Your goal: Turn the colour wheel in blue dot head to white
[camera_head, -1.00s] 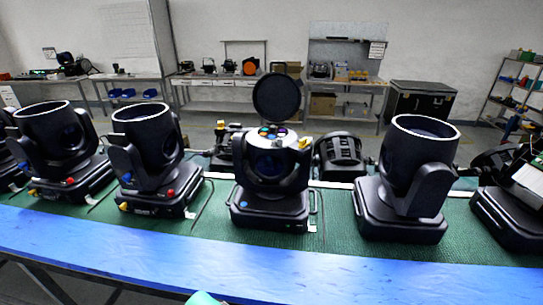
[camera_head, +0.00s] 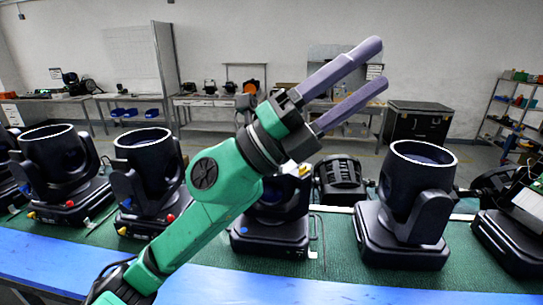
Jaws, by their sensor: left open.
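The blue dot head (camera_head: 270,239) stands on the green mat in the middle, a black moving head with a blue dot (camera_head: 244,230) on its base. My right gripper is not in view.
Similar heads with red and yellow dots (camera_head: 150,185) stand to the left. A plain head (camera_head: 407,220) stands to the right. A small black unit (camera_head: 340,180) is behind. The blue front strip (camera_head: 330,285) of the bench is bare.

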